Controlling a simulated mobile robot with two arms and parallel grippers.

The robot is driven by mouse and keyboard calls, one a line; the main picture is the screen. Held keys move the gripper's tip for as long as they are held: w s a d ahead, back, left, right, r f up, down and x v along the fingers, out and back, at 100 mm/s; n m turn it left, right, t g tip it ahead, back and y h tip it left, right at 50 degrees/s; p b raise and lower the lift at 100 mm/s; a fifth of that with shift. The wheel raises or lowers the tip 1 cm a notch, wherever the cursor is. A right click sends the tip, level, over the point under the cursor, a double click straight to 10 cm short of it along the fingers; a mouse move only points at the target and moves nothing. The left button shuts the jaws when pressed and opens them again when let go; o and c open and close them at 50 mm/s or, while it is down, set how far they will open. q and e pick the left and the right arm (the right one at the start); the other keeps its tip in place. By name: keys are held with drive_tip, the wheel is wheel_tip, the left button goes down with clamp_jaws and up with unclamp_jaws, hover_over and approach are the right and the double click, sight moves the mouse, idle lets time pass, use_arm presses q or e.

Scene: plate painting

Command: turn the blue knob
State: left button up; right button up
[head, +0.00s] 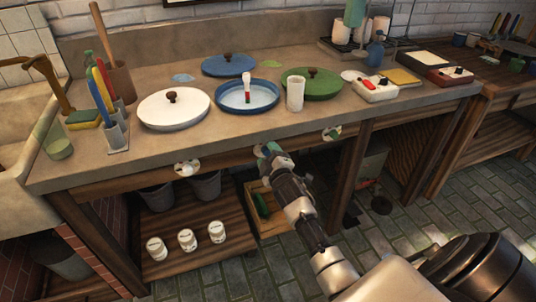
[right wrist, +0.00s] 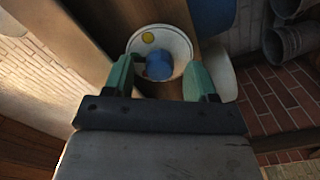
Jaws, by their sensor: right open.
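The blue knob (right wrist: 158,66) sits in the middle of a round white dial (right wrist: 180,44) with a yellow dot, in the right wrist view. My right gripper (right wrist: 160,78) is open, with one green finger on each side of the knob. I cannot tell whether the fingers touch it. In the head view my right gripper (head: 266,151) is at the table's front edge and hides most of the middle dial. My left gripper is not in view.
Another dial (head: 187,168) is to the left on the table front and one with a green knob (head: 332,134) to the right. The tabletop holds a white lid (head: 160,112), a blue dish (head: 235,108) and a green lid (head: 325,85). Several white jars (head: 187,239) stand on the lower shelf.

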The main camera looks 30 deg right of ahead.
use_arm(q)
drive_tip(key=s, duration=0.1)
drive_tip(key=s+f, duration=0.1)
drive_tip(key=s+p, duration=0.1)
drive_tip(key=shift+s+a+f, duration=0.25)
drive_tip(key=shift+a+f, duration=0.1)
use_arm(e)
drive_tip(key=v, duration=1)
drive_tip(key=shift+s, duration=0.1)
